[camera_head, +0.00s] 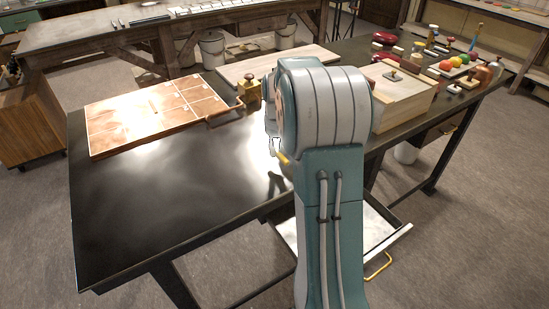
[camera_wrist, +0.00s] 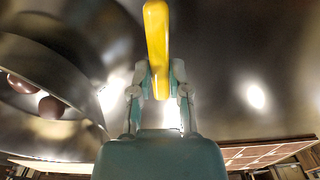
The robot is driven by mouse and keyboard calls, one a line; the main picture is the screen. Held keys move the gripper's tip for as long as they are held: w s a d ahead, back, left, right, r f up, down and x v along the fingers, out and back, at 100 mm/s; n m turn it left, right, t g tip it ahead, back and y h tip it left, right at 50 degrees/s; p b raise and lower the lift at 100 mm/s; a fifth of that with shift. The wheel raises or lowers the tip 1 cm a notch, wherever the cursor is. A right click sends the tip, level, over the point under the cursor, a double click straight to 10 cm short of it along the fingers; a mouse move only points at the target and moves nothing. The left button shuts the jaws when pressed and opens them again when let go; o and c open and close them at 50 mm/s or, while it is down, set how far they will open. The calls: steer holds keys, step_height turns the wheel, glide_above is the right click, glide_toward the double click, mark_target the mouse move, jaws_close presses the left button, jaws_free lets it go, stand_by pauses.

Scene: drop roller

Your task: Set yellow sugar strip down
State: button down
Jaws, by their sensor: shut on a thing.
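The yellow sugar strip (camera_wrist: 156,40) is a smooth yellow bar. In the wrist view it stands out from between the fingers of my gripper (camera_wrist: 160,82), which is shut on its near end. In the head view a short piece of the yellow strip (camera_head: 284,158) shows at the left edge of my arm, above the dark glossy table (camera_head: 170,200). My arm hides most of the gripper there. I cannot tell whether the strip touches the table.
A copper-coloured board with marked squares (camera_head: 120,118) lies at the left. A pale board (camera_head: 245,68) and small brass block (camera_head: 248,90) are behind my gripper. A wooden box (camera_head: 402,100) stands right. The table's front-left area is clear. An open drawer (camera_head: 370,232) juts out below.

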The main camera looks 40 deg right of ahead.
mark_target(274, 164)
steer(key=shift+w+a+f, duration=0.2)
steer(key=shift+w+f, duration=0.05)
steer(key=shift+f, duration=0.1)
steer(key=f, duration=0.3)
steer(key=shift+w+a+f, duration=0.1)
steer(key=shift+a, duration=0.1)
steer(key=shift+d, duration=0.1)
steer(key=c, duration=0.6)
jaws_free()
steer(key=shift+f, duration=0.1)
